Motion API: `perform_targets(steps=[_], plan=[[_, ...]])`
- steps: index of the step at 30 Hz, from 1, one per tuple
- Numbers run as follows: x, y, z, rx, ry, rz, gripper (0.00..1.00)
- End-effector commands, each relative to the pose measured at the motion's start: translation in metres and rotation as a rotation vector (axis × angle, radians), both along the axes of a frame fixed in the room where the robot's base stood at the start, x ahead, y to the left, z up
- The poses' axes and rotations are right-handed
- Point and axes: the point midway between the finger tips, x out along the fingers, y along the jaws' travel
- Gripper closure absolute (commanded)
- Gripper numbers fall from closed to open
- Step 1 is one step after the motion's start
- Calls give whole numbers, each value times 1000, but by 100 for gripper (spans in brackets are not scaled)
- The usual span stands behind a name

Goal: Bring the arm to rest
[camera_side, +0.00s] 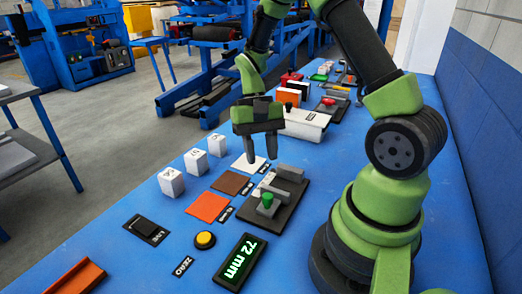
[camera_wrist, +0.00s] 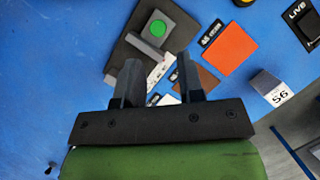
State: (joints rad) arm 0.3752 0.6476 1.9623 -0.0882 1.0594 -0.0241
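My gripper (camera_side: 260,156) hangs fingers-down above the blue table (camera_side: 310,205), over the area of the white square and the dark fixture. Its two fingers are apart with nothing between them. In the wrist view the same open fingers (camera_wrist: 158,60) show with a clear gap. The dark fixture (camera_side: 291,201) has grey blocks and a green button; it also shows in the wrist view (camera_wrist: 128,43), beyond the fingers. The fingers partly hide the brown and white squares in the wrist view.
White cubes (camera_side: 171,182) stand left of the orange square (camera_side: 208,207), brown square (camera_side: 231,182) and white square (camera_side: 248,163). In front are a yellow button (camera_side: 205,240), a display reading 72 mm (camera_side: 240,262) and a black switch (camera_side: 147,229).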

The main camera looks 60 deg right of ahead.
Motion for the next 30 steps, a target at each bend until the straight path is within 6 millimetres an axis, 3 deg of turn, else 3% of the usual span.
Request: perform_targets(steps=[7,10,16,21,30], plan=[[0,1,2,-3,-8,3,65],[2,5,16,-18,-51,20,65],[0,26,75,-85,-259,97,65],[-17,50,123,-131,-471,170,65],[-66,82,175,-169,-829,280,65]])
